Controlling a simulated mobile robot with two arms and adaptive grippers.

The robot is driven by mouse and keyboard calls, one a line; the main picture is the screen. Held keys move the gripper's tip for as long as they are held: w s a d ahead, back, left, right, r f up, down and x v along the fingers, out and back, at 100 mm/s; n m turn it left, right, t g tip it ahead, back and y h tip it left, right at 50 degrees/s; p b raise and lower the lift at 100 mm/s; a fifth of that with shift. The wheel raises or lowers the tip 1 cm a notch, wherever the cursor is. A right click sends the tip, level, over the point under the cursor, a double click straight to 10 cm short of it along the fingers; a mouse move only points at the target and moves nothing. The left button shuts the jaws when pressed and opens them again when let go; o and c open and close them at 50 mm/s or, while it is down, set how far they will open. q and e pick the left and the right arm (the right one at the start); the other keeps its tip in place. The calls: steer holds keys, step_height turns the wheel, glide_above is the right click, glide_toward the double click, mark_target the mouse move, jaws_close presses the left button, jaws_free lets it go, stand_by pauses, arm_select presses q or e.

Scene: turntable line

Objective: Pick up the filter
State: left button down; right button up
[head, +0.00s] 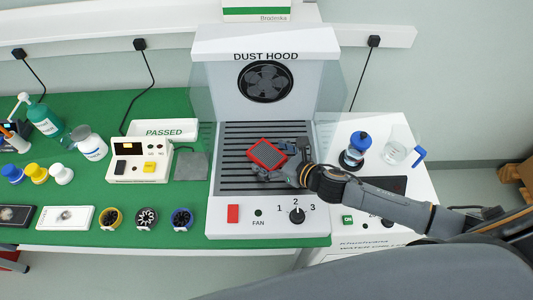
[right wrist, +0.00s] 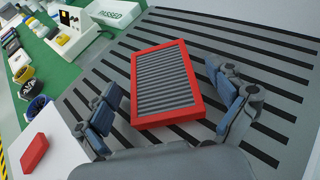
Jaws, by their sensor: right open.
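The filter (head: 267,154) has a red frame and grey pleats. It lies at an angle on the slotted grille of the dust hood in the head view. In the right wrist view the filter (right wrist: 166,84) is just ahead of my right gripper (right wrist: 172,105). That gripper is open, with one finger on each side of the filter's near part, and a gap shows at the right finger. In the head view my right gripper (head: 282,160) comes in from the right at the filter's right side. My left gripper is in neither view.
The dust hood (head: 265,43) has clear side panels and a fan at its back. Its front panel carries a red block (head: 233,213) and a knob (head: 297,215). A PASSED tray (head: 163,122), a tester (head: 141,161) and several small fans stand left. A jug (head: 398,150) stands right.

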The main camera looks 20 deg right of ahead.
steer(key=c, duration=1.3)
steer(key=shift+o, duration=0.2)
steer(key=shift+d+r, duration=0.1)
